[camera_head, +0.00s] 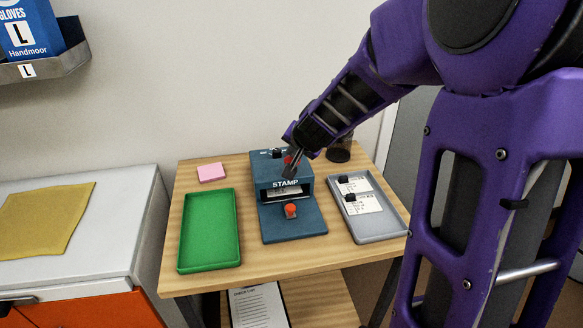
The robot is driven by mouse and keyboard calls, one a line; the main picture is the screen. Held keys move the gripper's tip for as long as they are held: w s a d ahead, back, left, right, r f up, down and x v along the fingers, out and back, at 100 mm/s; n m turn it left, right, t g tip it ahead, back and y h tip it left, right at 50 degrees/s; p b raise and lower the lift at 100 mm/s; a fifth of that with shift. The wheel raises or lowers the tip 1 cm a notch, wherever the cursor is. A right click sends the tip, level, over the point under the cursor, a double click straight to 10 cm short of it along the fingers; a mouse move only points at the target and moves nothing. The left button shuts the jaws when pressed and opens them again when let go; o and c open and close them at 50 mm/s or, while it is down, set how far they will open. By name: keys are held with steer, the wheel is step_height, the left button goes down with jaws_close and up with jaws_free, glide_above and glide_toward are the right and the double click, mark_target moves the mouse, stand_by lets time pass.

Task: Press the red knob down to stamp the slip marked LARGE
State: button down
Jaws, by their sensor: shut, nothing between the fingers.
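The blue stamp press (310,222), lettered STAMP, stands in the middle of the wooden table. A red knob (287,159) shows on its top, partly hidden by my gripper. My gripper (290,173) is shut and empty, pointing down at the press top next to the red knob; I cannot tell whether they touch. A pale slip (284,191) shows in the press slot, its marking too small to read. Two white slips with black grips, a rear one (357,185) and a front one (367,204), lie in the grey tray.
The grey tray (385,232) is right of the press, and an empty green tray (209,231) is left. A pink pad (211,172) lies behind the green tray. A dark round object (339,155) stands at the back right. A white cabinet (120,235) adjoins the table's left.

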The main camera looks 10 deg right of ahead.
steer(key=shift+s+f, duration=0.1)
steer(key=shift+f, duration=1.2)
stand_by(0.8)
steer(key=shift+r+p, duration=1.7)
steer(key=shift+r, duration=0.35)
steer(key=shift+r, duration=0.1)
step_height(320, 180, up, 6)
steer(key=p, duration=0.5)
